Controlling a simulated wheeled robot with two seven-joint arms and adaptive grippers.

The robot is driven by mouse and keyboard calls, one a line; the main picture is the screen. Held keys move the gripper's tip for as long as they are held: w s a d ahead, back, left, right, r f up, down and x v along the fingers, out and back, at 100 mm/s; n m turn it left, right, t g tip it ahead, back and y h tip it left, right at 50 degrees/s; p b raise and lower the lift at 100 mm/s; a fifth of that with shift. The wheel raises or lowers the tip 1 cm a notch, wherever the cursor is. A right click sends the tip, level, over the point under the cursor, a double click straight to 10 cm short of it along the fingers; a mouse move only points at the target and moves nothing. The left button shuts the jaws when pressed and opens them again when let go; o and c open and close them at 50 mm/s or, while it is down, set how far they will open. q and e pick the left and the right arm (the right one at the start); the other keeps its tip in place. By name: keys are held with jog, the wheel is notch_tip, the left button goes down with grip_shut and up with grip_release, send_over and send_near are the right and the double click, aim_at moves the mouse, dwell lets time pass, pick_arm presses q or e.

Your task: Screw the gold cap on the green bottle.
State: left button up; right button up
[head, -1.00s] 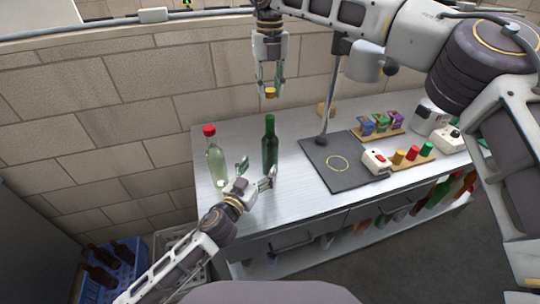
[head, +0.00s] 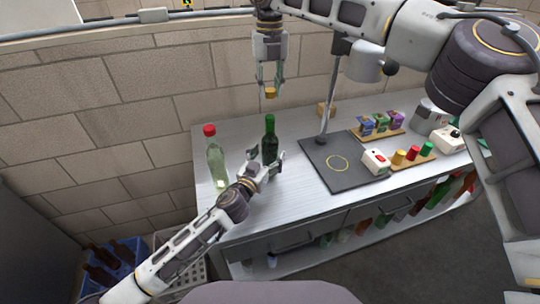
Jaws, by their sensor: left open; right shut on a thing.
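The dark green bottle (head: 270,135) stands upright on the metal bench, its neck and top green. My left gripper (head: 266,157) is open, with its fingers on either side of the bottle's lower body; I cannot tell whether they touch it. The gold cap (head: 270,93) is held in my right gripper (head: 270,88), which is shut on it. The cap hangs above the green bottle in the picture, apart from it.
A clear bottle with a red cap (head: 215,158) stands left of my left gripper. A dark mat (head: 340,163) with a stand lies to the right. A wooden rack (head: 416,160) holds gold, red and green caps, beside a white box with a red button (head: 376,161). Small boxes stand behind.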

aim_at(270, 116)
pick_arm(q)
jog(key=shift+x, duration=1.2)
jog(key=c, duration=1.6)
jog(key=shift+o, duration=0.2)
pick_arm(e)
jog(key=shift+f, duration=2.5)
jog(key=shift+f, duration=0.1)
jog(key=shift+f, duration=0.8)
jog(key=shift+f, duration=0.55)
